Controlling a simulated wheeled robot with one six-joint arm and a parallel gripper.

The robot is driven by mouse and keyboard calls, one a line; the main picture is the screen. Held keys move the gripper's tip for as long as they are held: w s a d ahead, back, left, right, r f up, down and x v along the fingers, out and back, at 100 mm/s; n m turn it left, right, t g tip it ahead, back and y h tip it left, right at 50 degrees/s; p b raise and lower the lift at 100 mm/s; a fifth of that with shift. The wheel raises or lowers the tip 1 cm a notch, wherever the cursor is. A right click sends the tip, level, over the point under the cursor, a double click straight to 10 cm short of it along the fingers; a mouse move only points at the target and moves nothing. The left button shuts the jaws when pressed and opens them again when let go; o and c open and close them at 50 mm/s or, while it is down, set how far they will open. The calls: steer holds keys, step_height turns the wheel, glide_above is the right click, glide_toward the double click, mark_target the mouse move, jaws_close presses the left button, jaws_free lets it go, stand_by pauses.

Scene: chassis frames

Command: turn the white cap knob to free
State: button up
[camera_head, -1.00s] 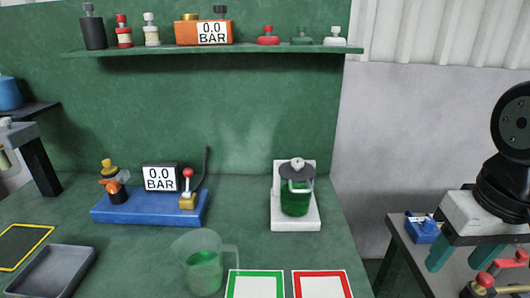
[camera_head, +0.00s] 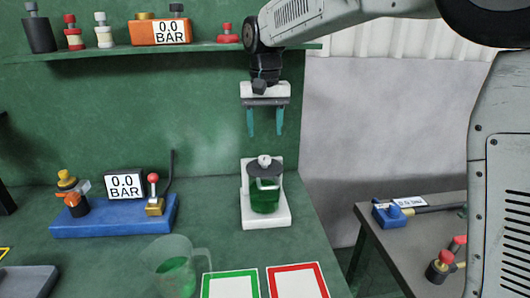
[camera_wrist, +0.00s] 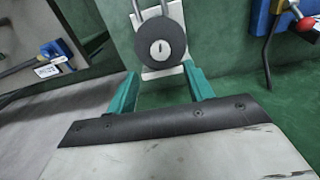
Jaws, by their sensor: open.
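The white cap knob (camera_head: 264,160) sits on top of a dark round lid (camera_head: 277,170) over a green jar (camera_head: 264,200). The jar stands on a white base (camera_head: 265,222) with a white back plate. In the wrist view the knob (camera_wrist: 161,47) shows as a small pale spot in the middle of the dark disc, beyond the fingertips. My gripper (camera_head: 265,134) points down above the jar in the head view, its two teal fingers apart with nothing between them. It also shows in the wrist view (camera_wrist: 162,75). The fingertips look apart from the knob.
A blue block with a 0.0 BAR gauge (camera_head: 125,186) and a red-tipped lever stands left. A clear jug (camera_head: 172,268) and green (camera_head: 231,285) and red (camera_head: 297,281) framed mats lie in front. A shelf (camera_head: 60,54) with bottles runs behind. A side table (camera_head: 395,235) stands right.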

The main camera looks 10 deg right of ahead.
mark_target(265, 157)
step_height(265, 157, down, 8)
steer(key=shift+r, duration=0.15)
stand_by(0.3)
